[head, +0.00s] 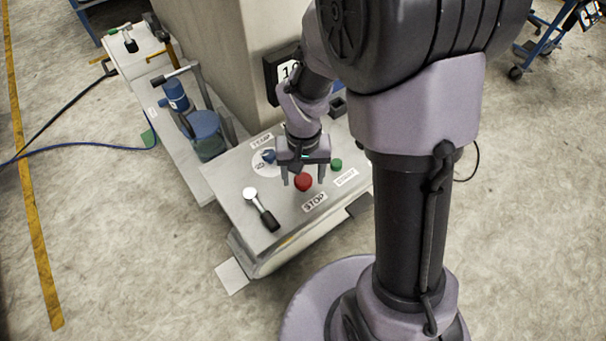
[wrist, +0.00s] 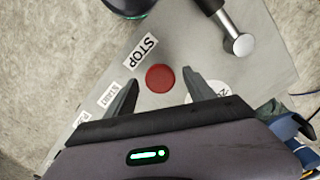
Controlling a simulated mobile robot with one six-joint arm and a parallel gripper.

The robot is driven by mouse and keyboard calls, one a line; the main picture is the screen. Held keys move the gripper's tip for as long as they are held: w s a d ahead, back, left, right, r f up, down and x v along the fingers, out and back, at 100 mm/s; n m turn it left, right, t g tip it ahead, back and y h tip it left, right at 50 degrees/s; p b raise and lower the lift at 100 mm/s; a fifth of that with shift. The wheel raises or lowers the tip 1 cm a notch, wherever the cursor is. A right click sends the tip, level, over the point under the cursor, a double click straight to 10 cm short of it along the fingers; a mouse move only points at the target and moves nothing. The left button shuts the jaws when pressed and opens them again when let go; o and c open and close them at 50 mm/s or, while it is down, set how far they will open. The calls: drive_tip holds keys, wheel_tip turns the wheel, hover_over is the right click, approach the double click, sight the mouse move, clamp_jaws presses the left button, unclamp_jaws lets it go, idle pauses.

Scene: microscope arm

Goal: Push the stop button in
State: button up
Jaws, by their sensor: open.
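The red stop button (head: 303,182) sits on the grey panel top (head: 235,205), with the STOP label (head: 314,202) beside it. In the wrist view the round red button (wrist: 160,78) shows between and just beyond my fingertips, near the STOP label (wrist: 140,52). My gripper (head: 303,183) points down over the panel, with its fingers apart on either side of the button in the head view. In the wrist view the open fingers (wrist: 158,88) hold nothing. The gap in height between fingertips and button is hard to tell.
A green button (head: 336,164) with a START label (head: 346,177) is right of the stop button. A blue knob (head: 269,156) on a white dial is to the left. A black-handled lever (head: 262,209) stands at the panel's front left. A pillar (head: 225,50) rises behind.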

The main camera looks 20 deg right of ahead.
clamp_jaws()
drive_tip(key=shift+f+b, duration=0.8)
drive_tip(key=shift+f, duration=0.1)
drive_tip(key=shift+r, duration=0.15)
unclamp_jaws()
drive_tip(key=shift+r, duration=0.1)
